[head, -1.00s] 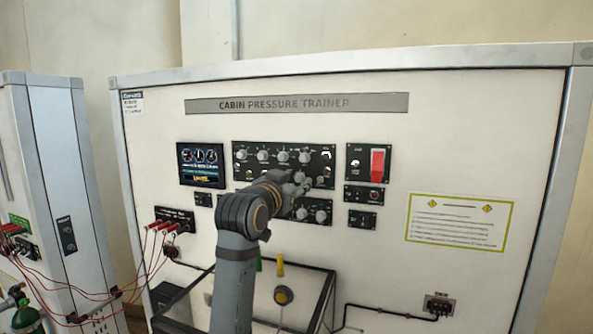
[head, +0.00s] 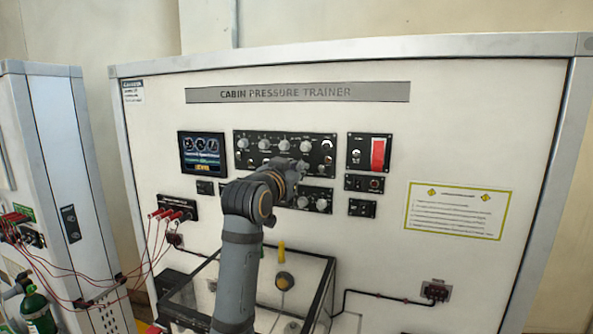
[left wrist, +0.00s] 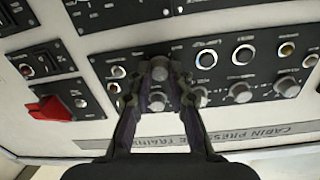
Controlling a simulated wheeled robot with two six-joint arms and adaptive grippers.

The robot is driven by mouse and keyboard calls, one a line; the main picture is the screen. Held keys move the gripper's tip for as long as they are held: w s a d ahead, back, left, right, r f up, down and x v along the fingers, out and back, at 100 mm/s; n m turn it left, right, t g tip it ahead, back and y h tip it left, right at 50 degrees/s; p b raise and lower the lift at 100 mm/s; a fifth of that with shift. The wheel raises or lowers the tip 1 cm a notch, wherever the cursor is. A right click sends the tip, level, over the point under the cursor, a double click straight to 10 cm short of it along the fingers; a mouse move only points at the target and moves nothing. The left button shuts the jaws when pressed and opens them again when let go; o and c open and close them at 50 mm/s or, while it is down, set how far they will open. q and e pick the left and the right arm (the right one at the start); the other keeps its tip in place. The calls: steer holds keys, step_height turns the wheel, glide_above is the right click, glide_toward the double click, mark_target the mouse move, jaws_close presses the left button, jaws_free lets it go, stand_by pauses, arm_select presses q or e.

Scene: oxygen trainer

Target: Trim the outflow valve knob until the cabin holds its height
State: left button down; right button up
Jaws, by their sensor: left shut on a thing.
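My left gripper (head: 298,168) reaches the upper knob panel (head: 243,151) of the cabin pressure trainer from below. In the left wrist view, which shows the panel upside down, my left gripper (left wrist: 160,72) has its two fingers closed on the sides of a grey knob (left wrist: 159,67). The knob's label is too small to read, and the fingers partly hide its surroundings. The cabin display (head: 202,153) shows dials, small coloured lines and a short amber word, not clearly legible. My right gripper is not in view.
A red guarded switch (head: 378,155) is right of the panel; it also shows in the left wrist view (left wrist: 52,108). More knobs sit close beside the fingers. A lower knob panel (head: 318,196), red-plugged leads (head: 170,214) and a clear-sided box (head: 318,270) are below.

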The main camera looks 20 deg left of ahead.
arm_select(q)
steer(key=c, duration=1.2)
jaws_free()
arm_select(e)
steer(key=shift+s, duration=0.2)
arm_select(q)
steer(key=s, duration=1.2)
steer(key=shift+a, duration=0.4)
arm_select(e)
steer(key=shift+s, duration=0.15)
